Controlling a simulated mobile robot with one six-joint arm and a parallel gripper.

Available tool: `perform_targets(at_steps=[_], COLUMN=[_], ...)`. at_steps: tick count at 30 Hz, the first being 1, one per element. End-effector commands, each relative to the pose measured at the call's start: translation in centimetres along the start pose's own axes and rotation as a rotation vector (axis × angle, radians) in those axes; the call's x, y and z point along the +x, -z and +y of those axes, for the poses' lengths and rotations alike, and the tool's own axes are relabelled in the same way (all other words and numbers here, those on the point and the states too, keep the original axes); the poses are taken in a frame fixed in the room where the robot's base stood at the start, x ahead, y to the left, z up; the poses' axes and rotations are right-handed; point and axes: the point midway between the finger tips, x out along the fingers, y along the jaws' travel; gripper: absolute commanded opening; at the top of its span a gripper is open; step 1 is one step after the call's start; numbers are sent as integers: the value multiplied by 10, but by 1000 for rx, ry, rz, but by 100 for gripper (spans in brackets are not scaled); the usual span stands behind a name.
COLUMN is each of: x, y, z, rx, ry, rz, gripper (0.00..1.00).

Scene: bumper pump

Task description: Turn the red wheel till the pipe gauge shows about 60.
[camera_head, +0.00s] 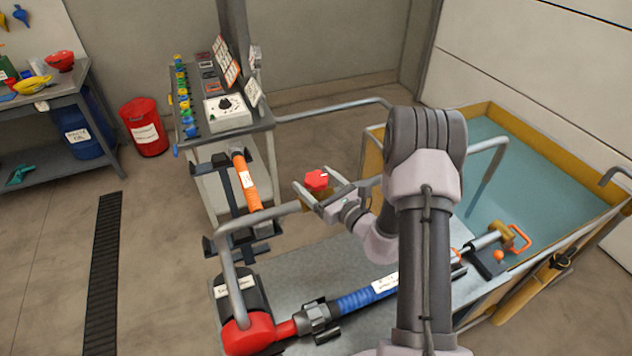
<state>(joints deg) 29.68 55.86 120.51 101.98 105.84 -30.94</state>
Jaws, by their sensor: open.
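The red wheel (317,180) is a small lobed knob with a pale mark, near the middle of the head view. My gripper (315,186) is open, with one finger on the wheel's left and the other on its right. The wheel shows between the fingertips; whether they touch it, I cannot tell. A yellowish part shows just below the wheel, mostly covered by my gripper. I cannot make out a pipe gauge or its reading; my arm covers part of the pipework.
A grey metal bench (290,262) carries a red pump (250,333) and a blue hose (368,298). A water tank (520,160) stands at right. A control box (227,111) with a black knob sits on the cart behind. Grey pipe rails rise near my arm.

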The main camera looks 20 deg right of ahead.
Motion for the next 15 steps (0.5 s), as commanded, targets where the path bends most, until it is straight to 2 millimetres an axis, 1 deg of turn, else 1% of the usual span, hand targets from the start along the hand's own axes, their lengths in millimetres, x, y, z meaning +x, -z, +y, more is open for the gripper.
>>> perform_targets(at_steps=[1,2,3,5,9,11,15], x=[0,0,0,0,0,0,0], y=[0,0,0,0,0,0,0], z=[0,0,0,0,0,0,0], rx=[0,0,0,0,0,0,0], ry=[0,0,0,0,0,0,6], rz=[0,0,0,0,0,0,0], gripper=[80,76,68,56,29,17,17])
